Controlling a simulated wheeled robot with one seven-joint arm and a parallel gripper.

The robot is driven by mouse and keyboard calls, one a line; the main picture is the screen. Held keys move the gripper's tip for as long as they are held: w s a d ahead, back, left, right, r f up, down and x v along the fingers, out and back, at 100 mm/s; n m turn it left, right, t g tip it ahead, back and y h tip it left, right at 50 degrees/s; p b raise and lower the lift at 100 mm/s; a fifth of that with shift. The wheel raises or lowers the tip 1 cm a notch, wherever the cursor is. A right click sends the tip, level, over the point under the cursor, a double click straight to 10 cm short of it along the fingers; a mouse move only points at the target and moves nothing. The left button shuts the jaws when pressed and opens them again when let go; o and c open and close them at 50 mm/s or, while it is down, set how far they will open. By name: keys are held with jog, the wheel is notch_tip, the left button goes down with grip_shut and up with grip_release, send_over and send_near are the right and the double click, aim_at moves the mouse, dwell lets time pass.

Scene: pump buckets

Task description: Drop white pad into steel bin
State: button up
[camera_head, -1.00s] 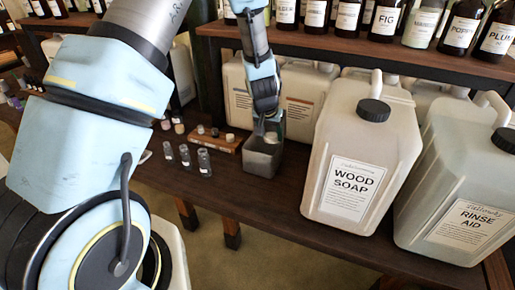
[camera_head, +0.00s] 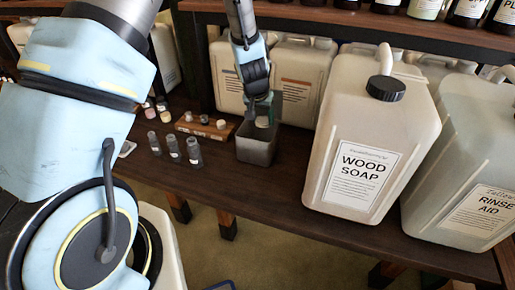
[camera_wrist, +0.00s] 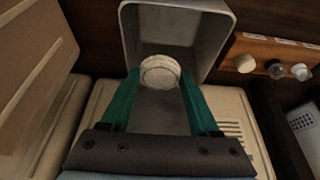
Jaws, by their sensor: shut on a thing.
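The white pad (camera_wrist: 160,72) is a small round disc between the green fingertips of my gripper (camera_wrist: 160,82) in the wrist view. My gripper is shut on it. The steel bin (camera_wrist: 208,62) is a grey, square, open-topped container, and the pad shows against its opening. In the head view the bin (camera_head: 257,152) stands on the dark wooden table, with my gripper (camera_head: 264,118) at its top, at the mouth. The pad (camera_head: 262,122) shows there as a small pale spot. Whether the pad is below the rim I cannot tell.
Several small glass bottles (camera_head: 174,147) stand left of the bin. A wooden rack (camera_head: 207,126) with small caps is behind them. A large wood soap jug (camera_head: 372,140) is close on the right, and pale jugs (camera_head: 299,83) stand behind.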

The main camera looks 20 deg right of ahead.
jog(key=shift+f+b, duration=0.3)
jog(key=shift+f, duration=0.4)
jog(key=o, duration=1.4)
jog(key=b+v, duration=0.1)
jog(key=v, duration=1)
jog(key=shift+w, duration=0.1)
